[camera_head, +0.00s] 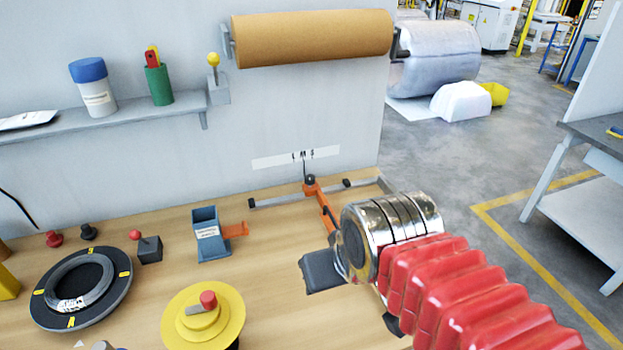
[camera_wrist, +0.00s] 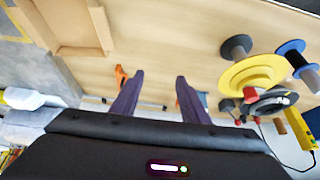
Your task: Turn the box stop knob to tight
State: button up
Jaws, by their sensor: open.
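The box stop looks to be the orange slide (camera_head: 325,207) on a grey rail along the back of the wooden bench. A small black knob (camera_head: 309,180) with a thin upright pointer sits at its rear end, below a wall strip with letters. I cannot read the knob's setting. An orange part, likely the same stop, shows in the wrist view (camera_wrist: 121,76) beside the left finger. My gripper (camera_wrist: 159,77) is open, with nothing seen between its dark fingers. In the head view my metal wrist and red sleeve hide part of the stop and most of the gripper.
A blue holder (camera_head: 208,236) with an orange tongue stands left of the stop. A yellow spool (camera_head: 174,322), a black ring coil (camera_head: 112,302) and a red-knobbed box (camera_head: 149,248) are further left. A brown paper roll (camera_head: 312,38) hangs above. Bare bench lies between holder and stop.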

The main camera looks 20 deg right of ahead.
jog(key=shift+o, duration=0.3)
jog(key=shift+w+a+f, duration=0.15)
jog(key=shift+w, duration=0.1)
jog(key=w+a+f+n+g+y, duration=0.1)
jog(key=w+a+f+n+y, duration=0.2)
jog(key=w, duration=0.4)
jog(key=n+t+y, duration=0.1)
jog(key=t+y, duration=0.1)
jog(key=t, duration=0.6)
send_near(311, 178)
jog(key=v, duration=0.5)
jog(key=shift+d, duration=0.15)
jog(key=shift+w, duration=0.1)
jog(key=x, duration=1.3)
jog(key=shift+w+a+f, duration=0.15)
jog(key=shift+w+a, duration=0.05)
jog(key=shift+a, duration=0.05)
